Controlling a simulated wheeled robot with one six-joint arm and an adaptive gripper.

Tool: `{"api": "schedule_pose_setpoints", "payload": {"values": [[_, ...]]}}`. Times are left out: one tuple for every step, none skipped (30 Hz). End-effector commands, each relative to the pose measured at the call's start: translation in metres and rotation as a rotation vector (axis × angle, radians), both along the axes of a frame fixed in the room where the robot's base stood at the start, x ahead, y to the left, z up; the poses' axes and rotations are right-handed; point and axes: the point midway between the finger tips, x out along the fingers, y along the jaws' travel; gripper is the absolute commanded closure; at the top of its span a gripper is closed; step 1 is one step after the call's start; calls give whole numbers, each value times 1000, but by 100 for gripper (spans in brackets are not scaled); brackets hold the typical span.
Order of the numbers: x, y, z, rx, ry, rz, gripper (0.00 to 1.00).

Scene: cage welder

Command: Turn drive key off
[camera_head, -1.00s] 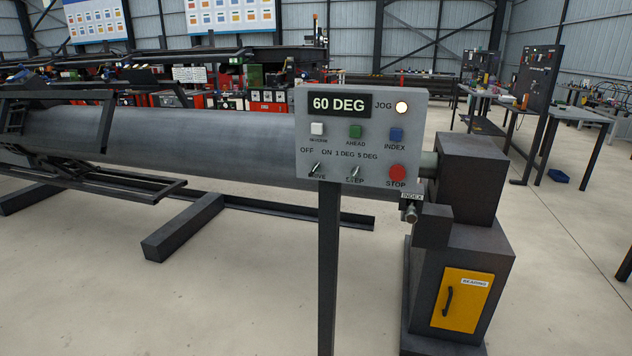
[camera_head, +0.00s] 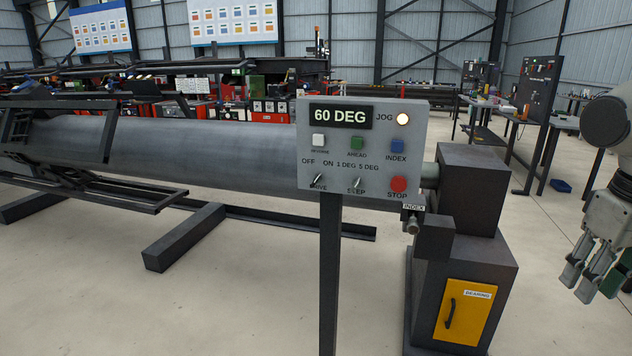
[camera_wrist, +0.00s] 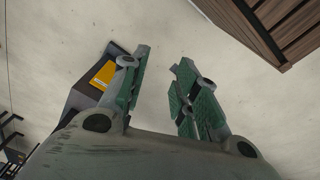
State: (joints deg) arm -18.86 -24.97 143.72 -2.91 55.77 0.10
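The drive key (camera_head: 318,181) is a small metal lever at the lower left of the grey control panel (camera_head: 306,145), over the word DRIVE. OFF is printed to its upper left and ON to its upper right. The lever leans toward the upper right. A similar step key (camera_head: 357,182) sits to its right. My gripper (camera_head: 585,285) is at the right edge of the head view, pointing down, well apart from the panel. In the wrist view my gripper (camera_wrist: 160,85) is open, with green finger pads and nothing between them.
The panel stands on a dark post (camera_head: 329,270). The red STOP button (camera_head: 398,184) is near its lower right corner. A large grey pipe (camera_head: 180,150) lies behind it. A dark bearing block (camera_head: 480,195) with a yellow door (camera_head: 466,310) stands to the right. Floor between gripper and block is clear.

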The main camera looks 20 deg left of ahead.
Motion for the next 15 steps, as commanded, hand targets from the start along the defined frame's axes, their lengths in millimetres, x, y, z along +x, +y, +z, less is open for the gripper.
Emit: {"api": "schedule_pose_setpoints", "payload": {"values": [[13,13,-9,-59,49,89,70],[21,19,-13,-101,71,143,70],[34,27,-18,-162,97,218,70],[43,34,-21,-210,113,276,70],[53,42,-25,-262,128,334,70],[67,53,-30,-333,144,414,70],[78,62,-33,-388,152,477,70],[89,72,-37,-446,158,539,70],[105,88,-42,-524,161,625,70],[116,100,-46,-585,161,689,70],[128,115,-50,-646,158,754,70],[143,136,-55,-731,147,843,70],[154,153,-59,-796,136,910,70],[165,172,-64,-863,121,978,70],[179,200,-70,-954,92,1068,70]]}}
